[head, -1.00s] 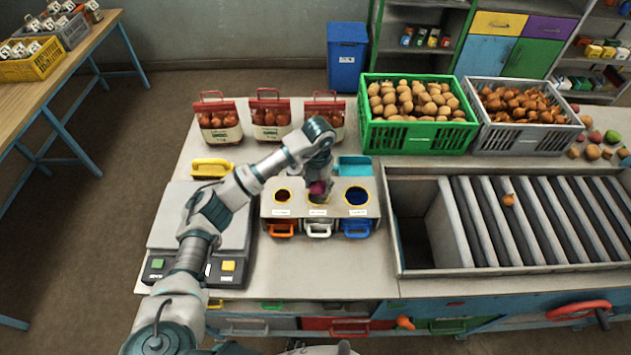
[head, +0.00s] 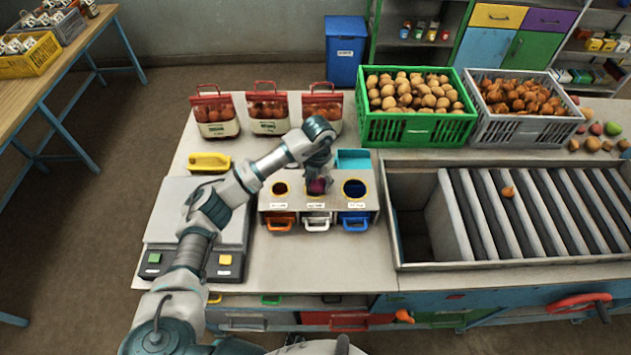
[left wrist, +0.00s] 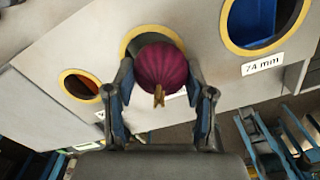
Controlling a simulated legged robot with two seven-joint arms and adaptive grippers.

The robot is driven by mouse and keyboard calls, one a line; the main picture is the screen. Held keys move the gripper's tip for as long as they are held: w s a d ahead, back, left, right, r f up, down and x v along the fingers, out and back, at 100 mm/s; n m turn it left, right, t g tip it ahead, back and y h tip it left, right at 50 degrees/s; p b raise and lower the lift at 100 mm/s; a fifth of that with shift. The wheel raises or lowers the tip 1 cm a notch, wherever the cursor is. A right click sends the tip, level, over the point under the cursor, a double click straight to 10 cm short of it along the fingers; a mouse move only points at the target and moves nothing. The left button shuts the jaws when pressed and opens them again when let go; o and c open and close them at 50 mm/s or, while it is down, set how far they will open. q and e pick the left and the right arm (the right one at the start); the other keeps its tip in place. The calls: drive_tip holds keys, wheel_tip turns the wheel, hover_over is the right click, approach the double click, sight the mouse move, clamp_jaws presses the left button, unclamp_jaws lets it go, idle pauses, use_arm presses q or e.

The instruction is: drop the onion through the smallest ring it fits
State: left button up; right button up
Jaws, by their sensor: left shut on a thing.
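My left gripper (head: 318,180) is shut on a purple-red onion (left wrist: 162,66). In the left wrist view it holds the onion over the middle ring (left wrist: 136,37) of the sizing box, covering much of that hole; I cannot tell how far the onion sits above or in it. In the head view the box (head: 264,204) has three yellow-rimmed rings: the small left ring (head: 281,189), the middle one, and the large right ring (head: 355,189). The right ring's label reads 74 mm in the left wrist view. Orange, white and blue handled drawers sit below the rings.
A scale (head: 199,215) stands left of the box and a sorting roller bed (head: 520,225) right of it. Red-topped bags (head: 216,115), a green crate (head: 418,125) and a grey crate (head: 525,133) stand behind.

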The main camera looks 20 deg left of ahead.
use_arm(q)
drive_tip(key=o, duration=1.1)
drive_tip(key=shift+d, duration=0.1)
drive_tip(key=shift+o, duration=1.3)
drive_tip(key=shift+a, duration=0.4)
wheel_tip(320, 180, up, 11)
drive_tip(key=shift+w+d+f, duration=0.1)
drive_tip(key=shift+a+r, duration=0.2)
drive_tip(key=shift+r, duration=0.3)
